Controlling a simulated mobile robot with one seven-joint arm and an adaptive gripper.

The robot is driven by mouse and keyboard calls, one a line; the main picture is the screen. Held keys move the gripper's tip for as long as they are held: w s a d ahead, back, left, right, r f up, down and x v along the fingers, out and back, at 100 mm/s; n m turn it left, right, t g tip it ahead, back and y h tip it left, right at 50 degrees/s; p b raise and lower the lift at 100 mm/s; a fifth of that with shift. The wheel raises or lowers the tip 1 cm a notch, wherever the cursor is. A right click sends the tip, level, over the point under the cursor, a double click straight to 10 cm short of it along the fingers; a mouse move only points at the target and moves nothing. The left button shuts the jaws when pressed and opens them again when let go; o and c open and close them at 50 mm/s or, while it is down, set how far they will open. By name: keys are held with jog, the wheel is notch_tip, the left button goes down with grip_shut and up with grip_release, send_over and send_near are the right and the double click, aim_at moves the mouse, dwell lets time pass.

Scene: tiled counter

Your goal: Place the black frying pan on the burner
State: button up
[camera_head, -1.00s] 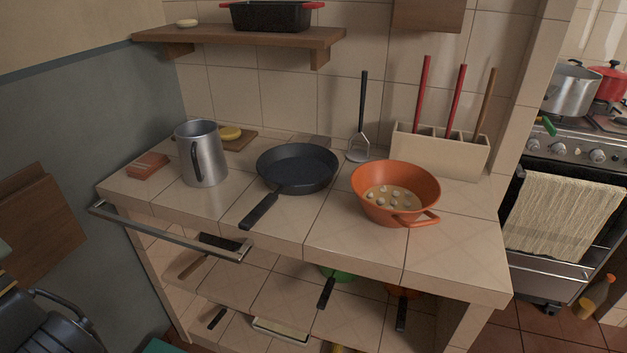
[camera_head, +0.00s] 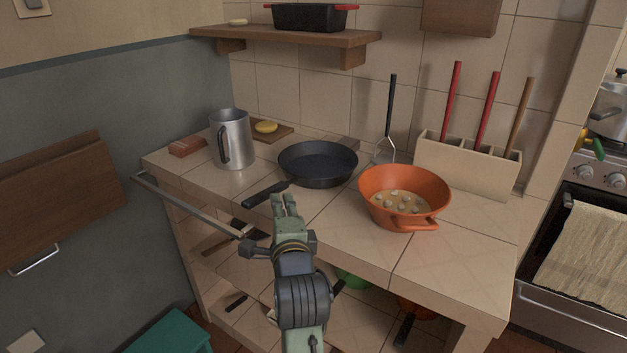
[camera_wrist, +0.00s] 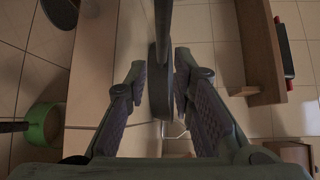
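The black frying pan (camera_head: 318,163) rests on the tiled counter, its handle (camera_head: 265,194) pointing front left past the counter's front edge. My gripper (camera_head: 286,199) is just in front of and slightly right of the handle. In the wrist view, the pan (camera_wrist: 160,85) shows edge-on between and beyond the two spread fingers (camera_wrist: 158,88). The fingers are open, and I see no hold on the pan or handle. The stove (camera_head: 590,178) is partly in view at the right edge; its burners are mostly hidden or out of frame.
An orange colander (camera_head: 404,196) stands right of the pan, a metal jug (camera_head: 232,140) to its left. A utensil box (camera_head: 467,164) stands behind. A metal rail (camera_head: 190,206) runs along the front left. A wooden shelf (camera_head: 290,37) hangs above. A silver pot (camera_head: 608,112) occupies the stove top.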

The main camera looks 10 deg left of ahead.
aim_at(278, 191)
jog(key=x, duration=0.4)
jog(key=shift+w+a+r+p, duration=0.1)
jog(key=shift+w+p, duration=0.05)
jog(key=shift+p, duration=0.25)
jog(key=p+x, duration=0.1)
jog(key=x, duration=0.2)
jog(key=shift+w+a, duration=0.1)
jog(key=shift+w, duration=0.15)
jog(key=shift+w+a, duration=0.2)
jog(key=shift+w, duration=0.3)
jog(key=shift+c, duration=0.6)
grip_shut()
